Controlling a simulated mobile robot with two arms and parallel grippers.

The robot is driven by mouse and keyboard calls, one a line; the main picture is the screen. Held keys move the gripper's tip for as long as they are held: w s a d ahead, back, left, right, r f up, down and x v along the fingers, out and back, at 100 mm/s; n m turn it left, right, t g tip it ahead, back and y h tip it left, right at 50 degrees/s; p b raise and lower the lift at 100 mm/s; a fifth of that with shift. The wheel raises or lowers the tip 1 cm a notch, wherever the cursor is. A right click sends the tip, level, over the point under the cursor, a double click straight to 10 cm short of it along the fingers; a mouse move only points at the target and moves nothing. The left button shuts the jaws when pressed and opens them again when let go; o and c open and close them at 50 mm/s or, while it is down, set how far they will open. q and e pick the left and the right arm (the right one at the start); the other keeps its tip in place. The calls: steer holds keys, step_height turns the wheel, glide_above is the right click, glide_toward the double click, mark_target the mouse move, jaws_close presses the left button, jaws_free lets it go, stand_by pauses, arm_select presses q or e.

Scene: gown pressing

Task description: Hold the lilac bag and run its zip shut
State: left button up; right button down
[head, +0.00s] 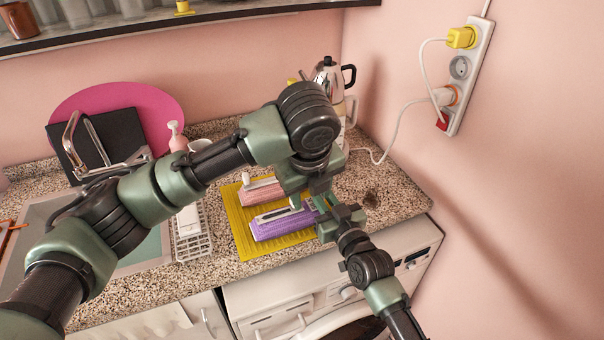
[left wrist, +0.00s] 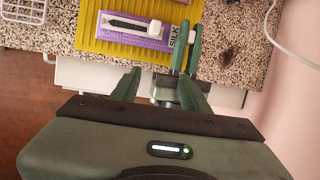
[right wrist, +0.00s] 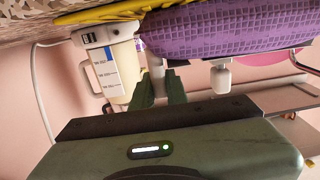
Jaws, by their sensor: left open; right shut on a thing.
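The lilac bag (head: 283,226) lies on a yellow ribbed mat (head: 238,231). In the left wrist view the bag (left wrist: 120,31) shows a dark zip slit, a white zip pull (left wrist: 155,28) towards its right end and a label reading SILK. My left gripper (left wrist: 160,82) is open and empty, short of the bag's near edge in that view. My right gripper (head: 325,207) is shut at the bag's right end, seemingly on the bag; its fingers also show in the left wrist view (left wrist: 187,50). The exact contact is hard to see. The bag fills the top of the right wrist view (right wrist: 230,32).
A pink bag (head: 262,193) lies behind the lilac one on the mat. A white rack (head: 193,240) stands left of the mat. A coffee pot (head: 330,78) is at the back corner. A washing machine (head: 290,298) is below the counter, whose right end is mostly clear.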

arm_select(q)
steer(key=w+a+f, duration=0.1)
steer(key=w+f, duration=0.1)
steer(key=f, duration=0.1)
steer(key=w+a+f+y, duration=0.1)
steer(key=w+f, duration=0.2)
steer(key=w+a+f+y, duration=0.1)
steer(key=w+f, duration=0.2)
steer(key=shift+a+f, duration=0.25)
steer(key=shift+f, duration=0.05)
jaws_close()
stand_by(0.4)
